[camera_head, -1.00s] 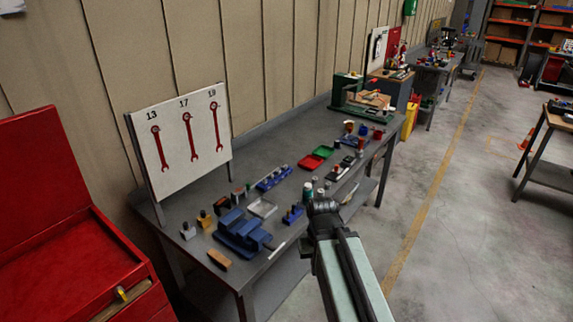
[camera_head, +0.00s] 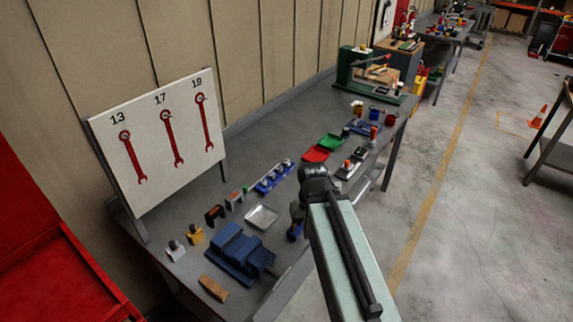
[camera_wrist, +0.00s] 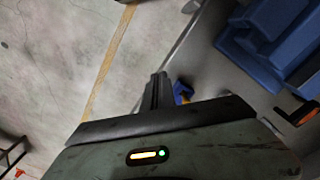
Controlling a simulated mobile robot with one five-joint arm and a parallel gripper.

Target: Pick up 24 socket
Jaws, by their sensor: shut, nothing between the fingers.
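A blue rail (camera_head: 273,178) with several small metal sockets stands on the grey workbench in the head view. Their sizes are too small to read, so I cannot tell which one is 24. Another small blue holder (camera_head: 294,231) is partly hidden behind my arm, near the bench's front edge. My gripper (camera_head: 297,208) points over that edge, apart from the rail, and its tips are hard to make out there. In the wrist view my gripper (camera_wrist: 158,90) is shut and empty, with a blue piece (camera_wrist: 183,90) just beyond it.
A blue vise (camera_head: 238,249), a silver tray (camera_head: 262,217) and a wooden block (camera_head: 213,288) are on the near bench. Red (camera_head: 316,154) and green (camera_head: 331,142) trays lie farther back. A wrench board (camera_head: 160,140) stands behind.

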